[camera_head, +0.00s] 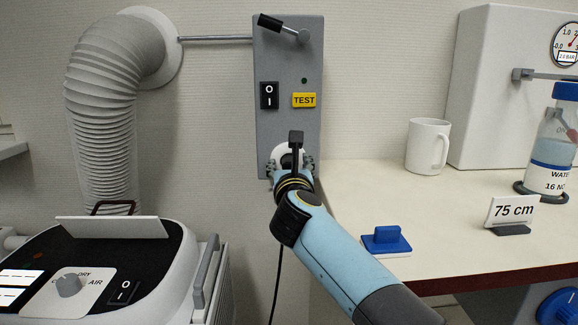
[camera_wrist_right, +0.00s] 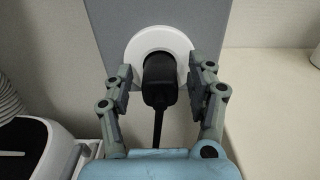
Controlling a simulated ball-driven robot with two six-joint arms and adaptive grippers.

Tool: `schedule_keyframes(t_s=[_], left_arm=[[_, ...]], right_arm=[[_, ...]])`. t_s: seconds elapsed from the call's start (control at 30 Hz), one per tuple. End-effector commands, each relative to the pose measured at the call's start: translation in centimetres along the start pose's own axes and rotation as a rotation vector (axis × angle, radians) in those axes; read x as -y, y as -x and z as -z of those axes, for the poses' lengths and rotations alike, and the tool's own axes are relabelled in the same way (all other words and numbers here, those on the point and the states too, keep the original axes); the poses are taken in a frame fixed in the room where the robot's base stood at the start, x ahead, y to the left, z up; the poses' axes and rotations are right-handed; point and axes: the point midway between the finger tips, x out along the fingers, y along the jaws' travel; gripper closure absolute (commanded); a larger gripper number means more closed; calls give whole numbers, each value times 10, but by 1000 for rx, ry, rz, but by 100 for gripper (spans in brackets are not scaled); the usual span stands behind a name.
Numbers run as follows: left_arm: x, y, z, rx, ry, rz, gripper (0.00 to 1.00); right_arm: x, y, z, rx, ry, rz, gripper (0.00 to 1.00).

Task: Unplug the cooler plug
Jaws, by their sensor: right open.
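The black cooler plug (camera_wrist_right: 158,82) sits in a round white socket (camera_wrist_right: 175,38) on the grey wall panel (camera_head: 262,130). Its cable hangs straight down. My right gripper (camera_wrist_right: 160,88) is open, with one finger on each side of the plug. Gaps show between the fingers and the plug in the right wrist view. In the head view my right gripper (camera_head: 291,165) covers most of the plug and part of the socket (camera_head: 279,154). The cooler (camera_head: 140,262) with its thick hose stands at the lower left. My left gripper is out of view.
The panel carries a lever (camera_head: 285,27), a black rocker switch (camera_head: 269,95) and a yellow TEST label (camera_head: 304,100).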

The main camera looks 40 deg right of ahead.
Motion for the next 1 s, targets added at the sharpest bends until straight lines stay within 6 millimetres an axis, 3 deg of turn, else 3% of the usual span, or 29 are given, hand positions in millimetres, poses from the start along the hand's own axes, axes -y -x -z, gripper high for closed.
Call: schedule_keyframes(t_s=[0.5,0.93,1.0], left_arm=[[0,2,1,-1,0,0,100],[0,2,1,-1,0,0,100],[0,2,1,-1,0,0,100]], right_arm=[[0,0,0,0,0,0,43],[0,0,0,0,0,0,98],[0,0,0,0,0,0,100]])
